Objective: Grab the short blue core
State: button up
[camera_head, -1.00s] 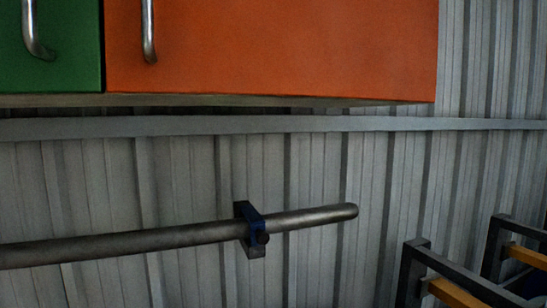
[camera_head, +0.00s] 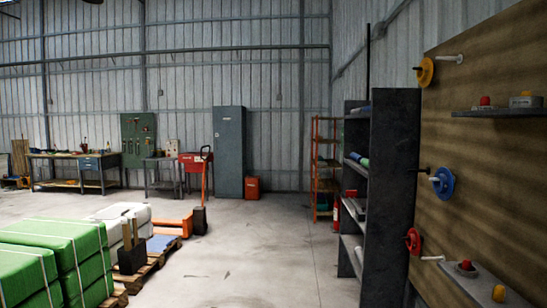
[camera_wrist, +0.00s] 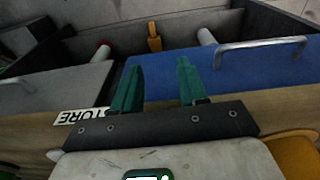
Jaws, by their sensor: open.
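My gripper (camera_wrist: 158,85) shows in the wrist view with its two teal fingers apart and nothing between them. The fingers point over a blue drawer-like front (camera_wrist: 235,75) with a metal handle. I cannot pick out the short blue core with certainty. In the head view, small blue and green rolls (camera_head: 359,160) lie on a dark shelf unit. A blue disc (camera_head: 442,182) is on a peg of the wooden board. In the wrist view, a pale cylinder (camera_wrist: 206,37) and a red-ended pale cylinder (camera_wrist: 102,52) lie behind the fronts.
In the wrist view, an orange piece (camera_wrist: 154,38) stands between the cylinders, and a grey front (camera_wrist: 55,90) is at left. In the head view, green sacks (camera_head: 60,240) on pallets are at left. Open floor (camera_head: 250,245) lies between them and the shelf unit (camera_head: 393,190).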

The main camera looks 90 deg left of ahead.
aim_at(357, 158)
jog(key=u, duration=2.15)
jog(key=i+l, duration=0.05)
